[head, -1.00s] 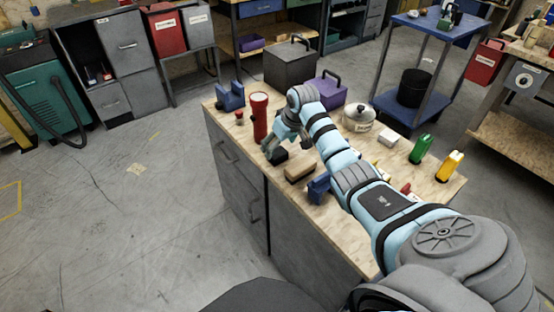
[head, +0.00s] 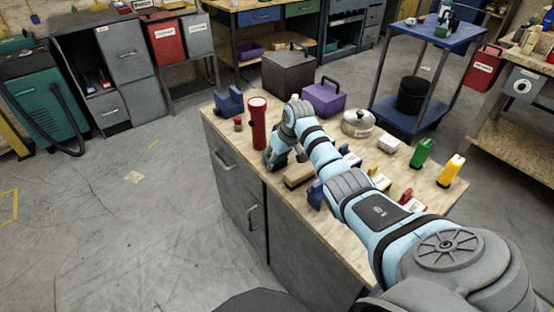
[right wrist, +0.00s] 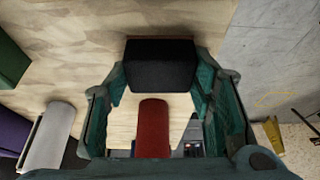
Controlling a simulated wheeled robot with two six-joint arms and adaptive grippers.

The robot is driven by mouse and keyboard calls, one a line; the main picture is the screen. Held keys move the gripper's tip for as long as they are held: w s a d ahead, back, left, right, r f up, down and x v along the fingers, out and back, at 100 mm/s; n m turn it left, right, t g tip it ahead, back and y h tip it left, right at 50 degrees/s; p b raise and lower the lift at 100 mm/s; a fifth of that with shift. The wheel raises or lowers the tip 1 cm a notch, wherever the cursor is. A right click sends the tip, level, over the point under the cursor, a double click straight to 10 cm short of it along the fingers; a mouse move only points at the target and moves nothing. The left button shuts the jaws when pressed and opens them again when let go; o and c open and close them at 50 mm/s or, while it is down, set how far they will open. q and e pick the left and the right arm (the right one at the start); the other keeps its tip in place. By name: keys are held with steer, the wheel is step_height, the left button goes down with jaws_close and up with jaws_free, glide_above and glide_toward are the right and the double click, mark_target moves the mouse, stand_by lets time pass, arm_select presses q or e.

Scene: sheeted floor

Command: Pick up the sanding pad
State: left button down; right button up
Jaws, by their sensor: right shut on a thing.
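The black, block-shaped sanding pad (right wrist: 160,66) is between the fingertips of my right gripper (right wrist: 160,80) in the right wrist view, with a thin reddish edge on its far side. The gripper is shut on it, one finger on each side. In the head view my right gripper (head: 279,158) is low over the left part of the wooden worktop (head: 345,245), beside the red flashlight. The pad is mostly hidden there by the fingers. I cannot tell whether it is clear of the worktop. My left gripper is not in view.
The red flashlight (head: 258,124) stands close left of the gripper. A tan block (head: 298,175) lies just to its right. A blue holder (head: 229,101), a purple box (head: 323,97) and a pot (head: 357,124) stand nearby. Green (head: 422,152) and yellow (head: 450,170) items stand at right.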

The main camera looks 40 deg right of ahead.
step_height(320, 180, up, 20)
steer(key=p, duration=0.5)
